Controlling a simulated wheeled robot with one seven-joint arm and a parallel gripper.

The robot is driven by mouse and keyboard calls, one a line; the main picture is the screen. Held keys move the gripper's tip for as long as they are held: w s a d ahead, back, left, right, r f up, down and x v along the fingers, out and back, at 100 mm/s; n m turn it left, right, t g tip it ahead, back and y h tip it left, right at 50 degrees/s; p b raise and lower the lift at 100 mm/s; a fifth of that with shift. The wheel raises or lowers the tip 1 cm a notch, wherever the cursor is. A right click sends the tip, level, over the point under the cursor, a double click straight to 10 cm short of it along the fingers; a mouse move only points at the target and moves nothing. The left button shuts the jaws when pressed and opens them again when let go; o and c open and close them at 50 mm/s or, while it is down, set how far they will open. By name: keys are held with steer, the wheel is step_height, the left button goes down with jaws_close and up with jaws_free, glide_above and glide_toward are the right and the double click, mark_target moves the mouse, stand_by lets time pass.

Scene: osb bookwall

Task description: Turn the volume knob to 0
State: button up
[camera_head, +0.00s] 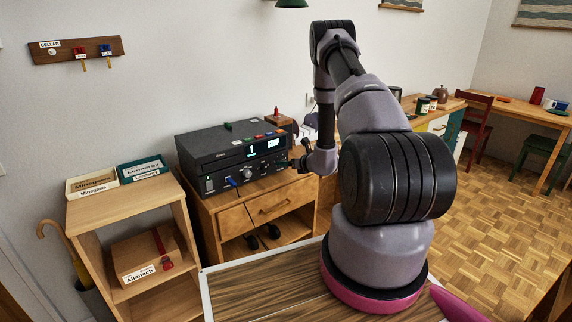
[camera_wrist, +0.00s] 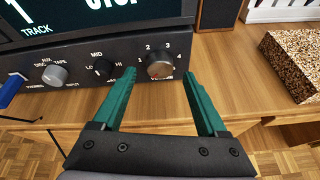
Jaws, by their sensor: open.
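My gripper (camera_wrist: 159,76) has teal fingers and is open and empty. Its fingertips are to the left and right of the knob in the wrist view; whether they touch it I cannot tell. In the head view my gripper (camera_head: 294,164) is at the right end of the stereo's front, and the volume knob is hidden there.
A tone knob (camera_wrist: 103,66) and an input knob (camera_wrist: 54,75) sit left of the volume knob. The display (camera_wrist: 100,12) reads STOP. The stereo stands on a wooden cabinet (camera_head: 233,220). A speckled block (camera_wrist: 293,65) lies to the right. A shelf (camera_head: 128,212) stands left.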

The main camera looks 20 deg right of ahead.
steer(key=v, duration=0.9)
steer(key=shift+s, duration=0.1)
